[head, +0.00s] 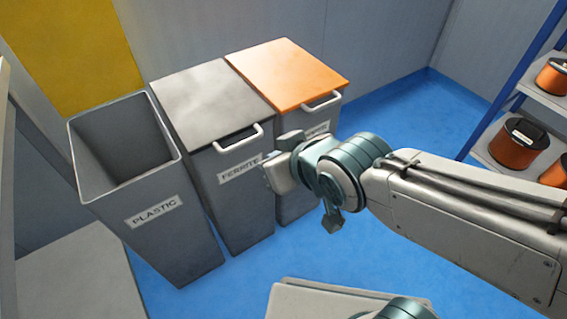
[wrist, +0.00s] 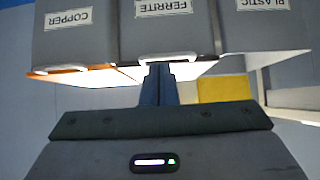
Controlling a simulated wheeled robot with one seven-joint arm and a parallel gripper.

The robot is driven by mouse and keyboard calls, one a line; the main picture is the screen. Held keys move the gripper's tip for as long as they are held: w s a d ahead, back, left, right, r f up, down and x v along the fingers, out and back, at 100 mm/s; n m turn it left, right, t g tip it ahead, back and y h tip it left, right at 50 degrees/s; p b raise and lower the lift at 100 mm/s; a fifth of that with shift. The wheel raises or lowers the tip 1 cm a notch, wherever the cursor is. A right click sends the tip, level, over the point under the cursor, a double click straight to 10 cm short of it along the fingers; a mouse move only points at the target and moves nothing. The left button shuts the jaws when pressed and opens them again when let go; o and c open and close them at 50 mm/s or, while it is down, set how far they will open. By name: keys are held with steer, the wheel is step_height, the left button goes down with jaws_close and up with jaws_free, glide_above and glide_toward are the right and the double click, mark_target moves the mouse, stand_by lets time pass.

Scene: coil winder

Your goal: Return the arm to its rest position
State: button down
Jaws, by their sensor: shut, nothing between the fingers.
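My gripper (head: 277,160) is in front of the ferrite and copper bins in the head view, with my arm reaching in from the right. In the wrist view its fingers (wrist: 159,84) are together with nothing between them. They overlap the handle (wrist: 167,58) of the ferrite bin in that view; I cannot tell whether they touch it. The ferrite bin (head: 229,198) has a grey lid (head: 210,98), which is down. The copper bin's orange lid (head: 287,73) is also down.
The plastic bin (head: 165,235) stands open and looks empty at the left. A shelf (head: 508,160) with several copper-coloured spools (head: 515,147) is at the right. A light grey surface (head: 75,275) lies at the lower left. Blue floor (head: 400,118) shows behind my arm.

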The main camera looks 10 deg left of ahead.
steer(key=shift+s+d+b, duration=0.35)
steer(key=shift+s+d, duration=0.15)
steer(key=shift+s, duration=0.05)
steer(key=shift+r, duration=0.1)
steer(key=w+d+r+n+g+h+p, duration=0.1)
steer(key=w+d+r+n+h+p, duration=0.2)
steer(key=r+p, duration=0.75)
steer(key=w+d+r+n+h+p, duration=0.2)
steer(key=d+r+n+h+p, duration=0.4)
steer(key=p, duration=0.8)
steer(key=s+d+r+m+g+y+p, duration=0.1)
steer(key=s+d+r+m+p, duration=0.1)
steer(key=d+r+m+p, duration=0.4)
steer(key=s+d+r+m+g+y+p, duration=0.1)
steer(key=s+d+r+m+g+p, duration=0.1)
steer(key=d+r+m+p, duration=0.4)
step_height(320, 180, up, 4)
steer(key=s+m+p, duration=0.1)
steer(key=m+p, duration=0.1)
steer(key=m, duration=0.4)
steer(key=shift+d, duration=0.4)
